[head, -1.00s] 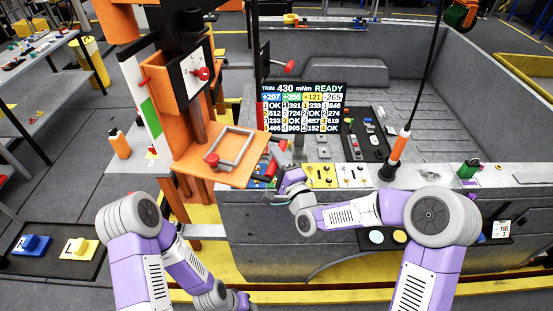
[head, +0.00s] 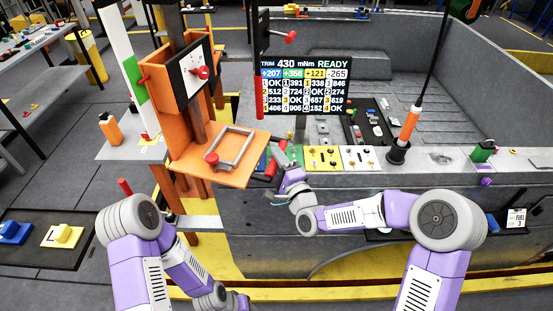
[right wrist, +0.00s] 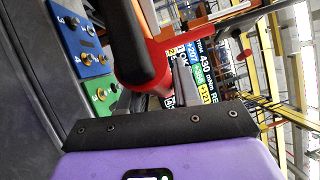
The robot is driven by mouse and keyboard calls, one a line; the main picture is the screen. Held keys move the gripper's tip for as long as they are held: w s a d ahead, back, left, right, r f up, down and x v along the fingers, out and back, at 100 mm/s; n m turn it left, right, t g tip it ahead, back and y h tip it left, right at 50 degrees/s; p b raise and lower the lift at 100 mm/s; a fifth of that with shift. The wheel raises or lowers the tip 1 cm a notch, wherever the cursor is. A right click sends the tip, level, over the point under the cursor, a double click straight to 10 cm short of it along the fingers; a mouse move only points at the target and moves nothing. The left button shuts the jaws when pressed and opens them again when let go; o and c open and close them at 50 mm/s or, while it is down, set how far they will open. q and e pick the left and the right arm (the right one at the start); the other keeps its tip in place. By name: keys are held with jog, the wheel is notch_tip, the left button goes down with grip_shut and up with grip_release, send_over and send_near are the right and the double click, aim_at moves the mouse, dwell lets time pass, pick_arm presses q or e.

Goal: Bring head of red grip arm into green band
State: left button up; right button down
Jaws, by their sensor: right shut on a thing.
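The red grip (head: 272,170) of a lever is at the right edge of the orange platform. My right gripper (head: 287,176) is at it and shut on it. In the right wrist view the red lever (right wrist: 165,60) with a thick black part crosses just beyond my gripper's palm, beside a grey finger; the contact is partly hidden. The green band (head: 134,79) is on an upright white strip (head: 118,40) left of the orange stand. I cannot tell which part is the arm's head. My left gripper (head: 238,301) is low at the bottom edge, its fingers unclear.
The orange platform (head: 235,177) carries a grey frame. A readout screen (head: 305,85) stands behind it. The console has a yellow panel (head: 323,158) and an orange-handled stick (head: 408,125). An orange bottle (head: 110,130) stands on a grey ledge at left.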

jog(key=shift+r, duration=0.15)
jog(key=c, duration=0.9)
grip_release()
jog(key=v, duration=0.7)
jog(key=shift+s+b, duration=0.25)
jog(key=shift+b, duration=0.15)
jog(key=shift+d, duration=0.15)
